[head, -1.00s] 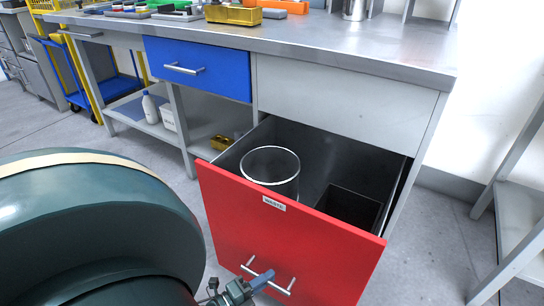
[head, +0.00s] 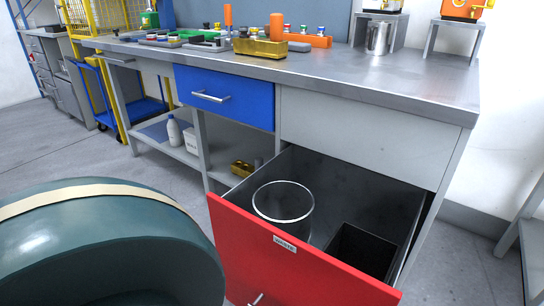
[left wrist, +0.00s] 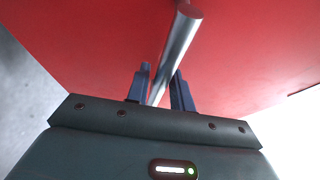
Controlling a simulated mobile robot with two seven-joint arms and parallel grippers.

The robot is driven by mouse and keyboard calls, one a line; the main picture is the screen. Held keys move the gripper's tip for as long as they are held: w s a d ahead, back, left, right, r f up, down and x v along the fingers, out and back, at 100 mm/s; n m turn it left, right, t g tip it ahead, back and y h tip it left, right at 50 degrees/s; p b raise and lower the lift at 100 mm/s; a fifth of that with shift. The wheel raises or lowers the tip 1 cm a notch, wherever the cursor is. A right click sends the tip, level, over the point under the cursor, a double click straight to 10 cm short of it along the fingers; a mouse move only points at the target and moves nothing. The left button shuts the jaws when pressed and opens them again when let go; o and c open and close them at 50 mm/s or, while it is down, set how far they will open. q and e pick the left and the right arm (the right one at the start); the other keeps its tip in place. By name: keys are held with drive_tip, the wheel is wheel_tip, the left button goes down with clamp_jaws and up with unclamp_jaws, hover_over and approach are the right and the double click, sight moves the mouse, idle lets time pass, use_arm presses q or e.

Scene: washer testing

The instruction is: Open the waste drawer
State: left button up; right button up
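The waste drawer (head: 262,247) has a red front with a small white label and stands pulled well out from under the bench. Inside are a clear round bin (head: 283,203) and a dark square bin (head: 362,250). Its metal bar handle (head: 256,299) is mostly below the head view's edge. In the left wrist view the handle bar (left wrist: 179,45) runs between the two fingers of my left gripper (left wrist: 160,90), which lie close on both sides of it. My left gripper is out of the head view. My right gripper is in neither view.
A closed blue drawer (head: 224,97) sits left of a grey panel (head: 360,135). The metal benchtop (head: 400,82) carries a brass-coloured block (head: 260,47), a metal cup (head: 378,38) and other small items. A lower shelf (head: 165,140) holds a white bottle (head: 174,131).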

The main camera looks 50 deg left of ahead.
use_arm(q)
drive_tip(key=shift+o, duration=1.2)
drive_tip(key=s+a+p, duration=0.1)
drive_tip(key=s+a, duration=0.1)
drive_tip(key=s, duration=1.1)
